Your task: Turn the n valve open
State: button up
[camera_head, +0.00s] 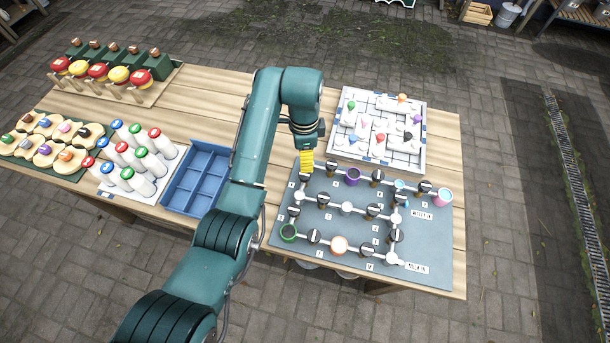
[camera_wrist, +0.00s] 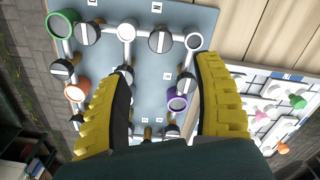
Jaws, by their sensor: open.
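A grey-blue valve board (camera_head: 430,255) lies on the table, carrying white pipes and several black-knobbed valves. My gripper (camera_head: 306,170) points down over the board's back left corner, its yellow fingers apart and empty. In the wrist view the open fingers (camera_wrist: 165,68) frame a black-knobbed valve (camera_wrist: 162,40), which lies beyond the tips, close to a white round joint (camera_wrist: 194,41). Another black knob (camera_wrist: 88,33) is near the green ring (camera_wrist: 62,24). The small labels are too blurred for me to tell surely which valve is n. The fingers hide part of the board.
A blue divided tray (camera_head: 196,180) and bottles (camera_head: 160,141) are to the left.

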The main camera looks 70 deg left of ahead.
aim_at(304, 175)
notch_tip(304, 175, down, 11)
jog(key=shift+f+b, duration=0.15)
jog(key=shift+b, duration=0.3)
grip_shut()
